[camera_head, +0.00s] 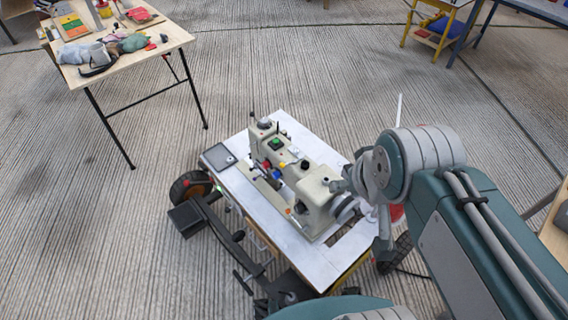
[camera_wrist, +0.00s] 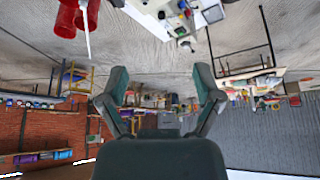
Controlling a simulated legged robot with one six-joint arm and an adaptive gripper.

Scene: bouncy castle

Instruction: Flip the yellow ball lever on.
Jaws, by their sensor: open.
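A beige sewing-machine-like device (camera_head: 300,180) stands on a white-topped cart (camera_head: 240,185). In the wrist view, part of the device (camera_wrist: 172,12) shows at the top edge. My gripper (camera_wrist: 160,78) is open and empty there, its two dark fingers spread apart, with the device beyond them. In the head view my arm reaches to the right of the device, and the fingers cannot be made out clearly.
A wooden table (camera_head: 150,45) with assorted items stands at upper left. A yellow stool (camera_head: 432,30) and a blue-edged table (camera_head: 535,8) are at upper right. A red object (camera_wrist: 68,18) with a white rod shows in the wrist view. Ribbed floor around the cart is mostly clear.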

